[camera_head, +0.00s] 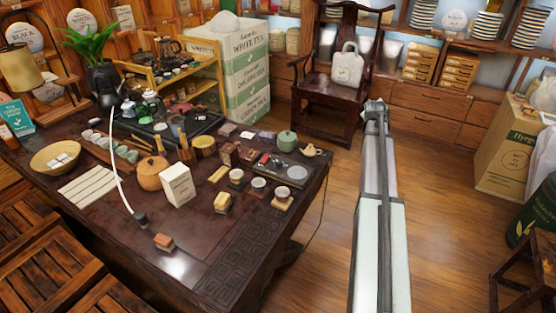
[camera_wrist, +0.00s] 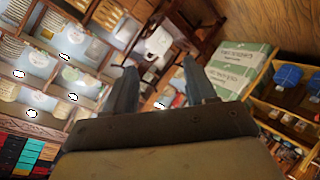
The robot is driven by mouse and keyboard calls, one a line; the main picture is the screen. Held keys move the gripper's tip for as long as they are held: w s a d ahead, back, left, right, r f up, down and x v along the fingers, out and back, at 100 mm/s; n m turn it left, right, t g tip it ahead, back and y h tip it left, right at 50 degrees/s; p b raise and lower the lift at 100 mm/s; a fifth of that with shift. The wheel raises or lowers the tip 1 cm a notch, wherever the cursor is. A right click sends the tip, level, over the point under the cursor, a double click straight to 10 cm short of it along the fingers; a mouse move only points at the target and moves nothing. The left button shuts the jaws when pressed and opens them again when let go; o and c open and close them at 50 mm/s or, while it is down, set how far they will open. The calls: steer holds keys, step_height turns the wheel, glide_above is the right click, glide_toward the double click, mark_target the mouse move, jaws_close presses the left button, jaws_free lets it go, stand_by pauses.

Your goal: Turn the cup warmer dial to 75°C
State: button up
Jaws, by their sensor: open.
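A flat dark unit with a pale round plate (camera_head: 298,172) lies near the right edge of the tea table; it may be the cup warmer. Its dial and any temperature marks are too small to make out. My gripper shows in the wrist view (camera_wrist: 160,82), open, with its two fingers apart and nothing between them. In the head view my arm stretches away over the floor right of the table, and its end (camera_head: 375,106) is apart from the table. The wrist view faces shelves, a chair and boxes, and the flat unit is not seen there.
The dark table (camera_head: 190,268) holds several cups, a green jar (camera_head: 287,141), a small teapot (camera_head: 311,150), a white box (camera_head: 178,185) and a round wooden pot (camera_head: 153,173). A chair (camera_head: 335,85) stands behind. Stacked green-and-white boxes (camera_head: 247,70) stand behind the table.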

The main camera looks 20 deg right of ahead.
step_height(320, 180, up, 3)
steer(key=n+g+y, duration=0.4)
steer(key=g+y, duration=0.3)
steer(key=g, duration=0.3)
glide_above(278, 161)
step_height(278, 161, down, 4)
steer(key=r, duration=0.1)
step_height(278, 161, down, 13)
steer(key=shift+s+f, duration=0.1)
steer(key=shift+s, duration=0.05)
steer(key=shift+c, duration=0.3)
